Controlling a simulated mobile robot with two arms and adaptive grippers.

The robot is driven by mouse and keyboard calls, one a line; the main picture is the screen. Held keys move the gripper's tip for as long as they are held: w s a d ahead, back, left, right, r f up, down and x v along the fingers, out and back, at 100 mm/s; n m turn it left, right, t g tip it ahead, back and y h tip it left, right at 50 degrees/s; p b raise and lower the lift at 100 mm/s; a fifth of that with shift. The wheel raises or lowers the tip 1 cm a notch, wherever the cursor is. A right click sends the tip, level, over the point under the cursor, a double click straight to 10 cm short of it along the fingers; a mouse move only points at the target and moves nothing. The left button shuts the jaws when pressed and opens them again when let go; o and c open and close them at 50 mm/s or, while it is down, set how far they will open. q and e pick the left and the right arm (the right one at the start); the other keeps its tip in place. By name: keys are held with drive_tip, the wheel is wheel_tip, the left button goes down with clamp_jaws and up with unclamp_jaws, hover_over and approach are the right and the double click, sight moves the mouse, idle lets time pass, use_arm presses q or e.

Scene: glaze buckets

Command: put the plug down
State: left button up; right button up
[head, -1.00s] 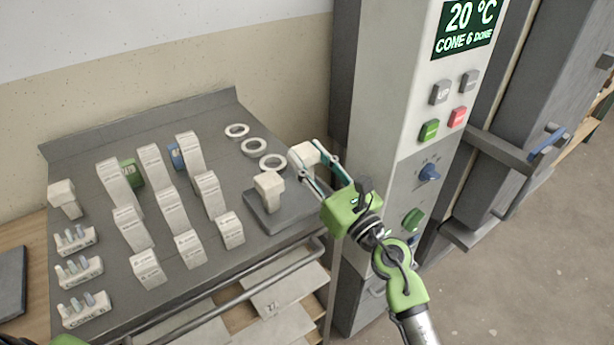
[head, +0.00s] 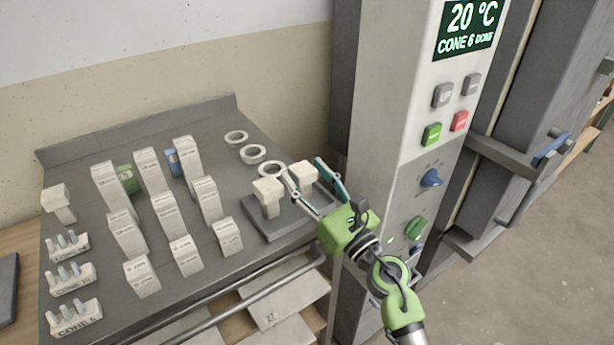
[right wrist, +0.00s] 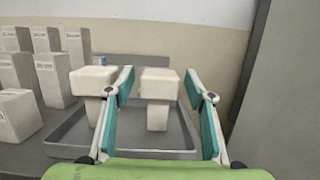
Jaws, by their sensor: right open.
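A pale, wide-topped plug (head: 302,174) stands upright in the shallow grey tray (head: 272,236) at the right of the dark table. My right gripper (head: 303,171) is open, one finger on each side of this plug. In the right wrist view the plug (right wrist: 158,88) stands between the spread fingers (right wrist: 163,84), with gaps on both sides. A second, similar plug (head: 268,194) stands in the tray to its left, outside the left finger; it also shows in the right wrist view (right wrist: 93,82). My left gripper is not in view.
Several white blocks (head: 170,215) stand in rows left of the tray. Pale rings (head: 253,154) lie behind it. A tall grey control cabinet (head: 400,130) with buttons rises close on the right. Another pale plug (head: 57,199) and cone holders (head: 75,317) are far left.

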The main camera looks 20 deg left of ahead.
drive_tip(key=shift+r, duration=0.1)
drive_tip(key=b+v, duration=0.1)
drive_tip(key=v, duration=1.1)
